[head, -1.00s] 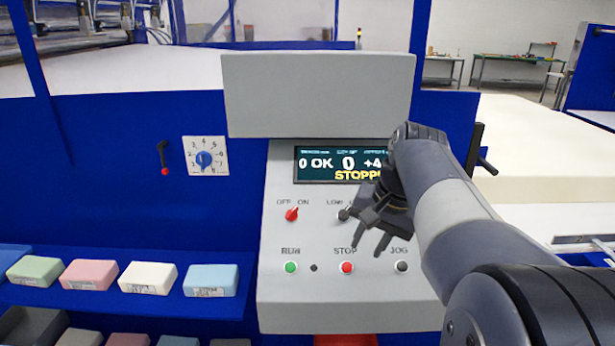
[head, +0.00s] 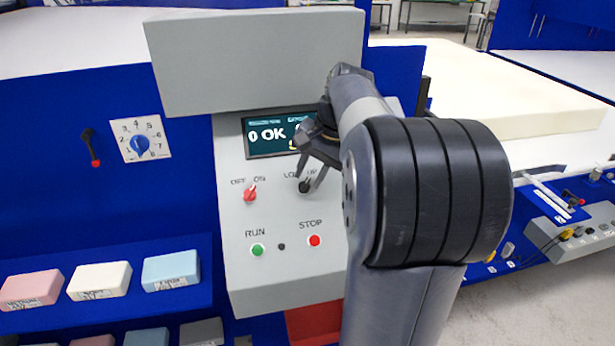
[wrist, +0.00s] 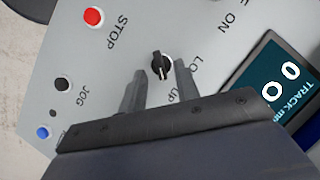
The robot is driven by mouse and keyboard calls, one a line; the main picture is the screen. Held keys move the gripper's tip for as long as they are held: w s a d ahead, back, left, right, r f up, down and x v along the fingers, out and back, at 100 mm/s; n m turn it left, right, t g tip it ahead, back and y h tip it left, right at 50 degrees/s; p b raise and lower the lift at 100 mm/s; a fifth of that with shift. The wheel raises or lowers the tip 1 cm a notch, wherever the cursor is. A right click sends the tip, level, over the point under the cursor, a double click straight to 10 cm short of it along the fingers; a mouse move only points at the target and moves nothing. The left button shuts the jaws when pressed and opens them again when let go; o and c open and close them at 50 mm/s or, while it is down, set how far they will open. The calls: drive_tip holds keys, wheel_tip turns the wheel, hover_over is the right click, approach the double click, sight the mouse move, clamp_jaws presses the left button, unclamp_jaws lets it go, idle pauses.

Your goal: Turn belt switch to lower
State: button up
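The belt switch is a small black knob (head: 305,187) on the grey control panel (head: 235,285), under a partly covered LOW/UP label. In the wrist view the knob (wrist: 161,65) shows a white mark at its lower side, toward the UP lettering. My gripper (wrist: 158,80) is open, with one finger on each side of the knob and gaps showing between. It also shows in the head view (head: 313,178), reaching down to the knob. Whether the fingers reach fully down around it cannot be told.
A red OFF/ON switch (head: 250,194) sits left of the knob. The green RUN (head: 257,250) and red STOP (head: 315,240) buttons are below. A display (head: 265,134) is above, under a projecting grey box (head: 255,60). Foam blocks (head: 100,280) lie at lower left.

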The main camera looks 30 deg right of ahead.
drive_tip(key=shift+x, duration=0.95)
drive_tip(key=shift+c, duration=0.2)
drive_tip(key=c, duration=0.6)
